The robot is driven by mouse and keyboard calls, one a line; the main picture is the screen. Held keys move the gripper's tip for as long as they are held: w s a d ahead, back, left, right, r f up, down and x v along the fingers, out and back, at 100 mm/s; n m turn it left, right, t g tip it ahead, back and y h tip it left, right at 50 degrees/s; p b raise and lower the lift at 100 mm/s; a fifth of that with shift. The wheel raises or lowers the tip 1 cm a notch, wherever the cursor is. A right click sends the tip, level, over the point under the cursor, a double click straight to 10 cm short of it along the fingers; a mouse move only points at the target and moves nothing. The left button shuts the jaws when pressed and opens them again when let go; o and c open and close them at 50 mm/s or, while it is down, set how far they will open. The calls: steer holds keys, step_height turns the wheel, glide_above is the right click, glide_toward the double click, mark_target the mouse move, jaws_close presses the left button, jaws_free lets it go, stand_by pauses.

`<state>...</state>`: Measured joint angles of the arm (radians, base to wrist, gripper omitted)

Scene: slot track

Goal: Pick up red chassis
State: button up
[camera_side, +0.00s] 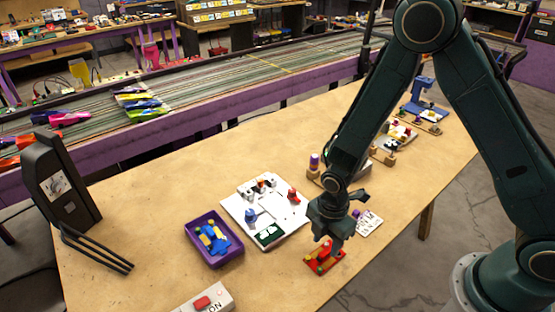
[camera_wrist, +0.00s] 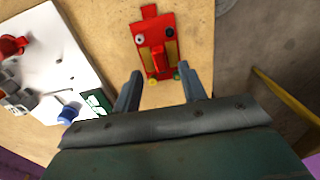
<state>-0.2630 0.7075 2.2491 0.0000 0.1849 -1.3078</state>
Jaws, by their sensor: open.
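The red chassis (camera_side: 325,258) lies on the wooden table near its front edge, right of the white board. In the wrist view the red chassis (camera_wrist: 156,42) shows a raised red block in its middle, yellow strips beside it and small round parts at its corners. My gripper (camera_side: 328,240) is just above the chassis and partly hides it in the side view. In the wrist view my gripper (camera_wrist: 163,86) has its two fingers spread, one to each side of the chassis's near end. Nothing is between the fingertips; whether they touch the chassis cannot be told.
A white board (camera_side: 236,212) with small red and blue parts lies left of my gripper. A purple tray (camera_side: 190,231) holds a blue and yellow piece. A white card (camera_side: 369,222) lies behind the chassis. The table's front edge is close by.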

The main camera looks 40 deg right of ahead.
mark_target(325, 252)
steer(key=shift+f, duration=2.05)
jaws_close()
